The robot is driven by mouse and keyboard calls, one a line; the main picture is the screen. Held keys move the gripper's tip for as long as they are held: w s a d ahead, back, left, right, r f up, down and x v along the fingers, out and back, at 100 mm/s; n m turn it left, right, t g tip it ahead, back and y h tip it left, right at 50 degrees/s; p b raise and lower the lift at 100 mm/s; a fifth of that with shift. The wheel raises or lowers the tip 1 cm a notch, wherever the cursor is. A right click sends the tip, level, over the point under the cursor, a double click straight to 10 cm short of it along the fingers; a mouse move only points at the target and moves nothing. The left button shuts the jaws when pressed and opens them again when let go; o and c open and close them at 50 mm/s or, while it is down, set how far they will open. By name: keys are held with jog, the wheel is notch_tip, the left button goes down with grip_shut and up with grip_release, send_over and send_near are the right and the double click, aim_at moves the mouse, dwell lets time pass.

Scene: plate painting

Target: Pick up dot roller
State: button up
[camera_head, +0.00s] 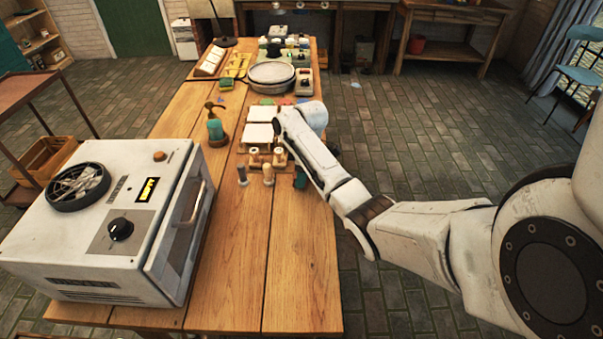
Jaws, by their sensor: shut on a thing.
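Several small wooden-handled tools stand at the middle of the table: a grey-topped one (243,175), a pale-topped one (267,174), and others in a low wooden rack (266,161) behind them. They are too small to tell which is the dot roller. My arm reaches in from the right, its white forearm over the table's right edge. My gripper is hidden behind the forearm, so its jaws and anything between them do not show. A dark teal piece (300,178) peeks out below the forearm; I cannot tell what it is.
A large white kiln-like box (75,255) fills the table's left front. A teal pump bottle (215,130) stands behind it. White tiles (262,113), round plates (271,73) and paint pots lie farther back. The wooden table's (290,290) front right is bare.

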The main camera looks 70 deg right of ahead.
jog(key=shift+c, duration=0.7)
jog(key=shift+r, duration=0.1)
jog(key=shift+r, duration=0.2)
notch_tip(320, 180, up, 2)
jog(key=shift+w+r, duration=0.1)
jog(key=s+d+r+p, duration=0.1)
jog(key=s+r+p, duration=0.6)
jog(key=s+r, duration=0.3)
jog(key=shift+s, duration=2.05)
jog(key=shift+r, duration=0.1)
